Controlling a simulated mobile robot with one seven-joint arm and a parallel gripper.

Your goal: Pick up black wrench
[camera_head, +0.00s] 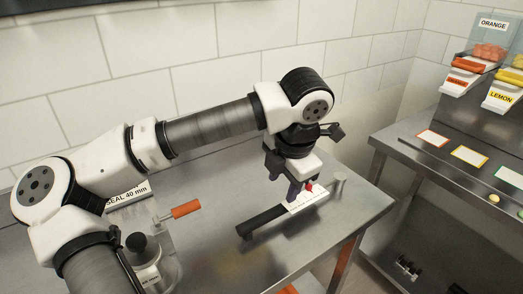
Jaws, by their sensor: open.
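A long black bar-shaped tool (262,221), which looks like the black wrench, lies on the metal table near its front edge. Its far end meets or passes under a white printed label (311,200), and the head of the tool is hard to make out. My gripper (291,187) points down just above the far end of the tool and the label. Its jaws are open, with dark fingers close to the tool. I cannot tell whether they touch it. A small red part shows beside the fingers.
An orange-handled tool (185,209) lies to the left on the table. A clear container with a black knob (137,242) stands at the lower left. A small metal cylinder (340,181) stands near the right edge. A separate bench (440,165) with candy bins is at right, beyond a gap.

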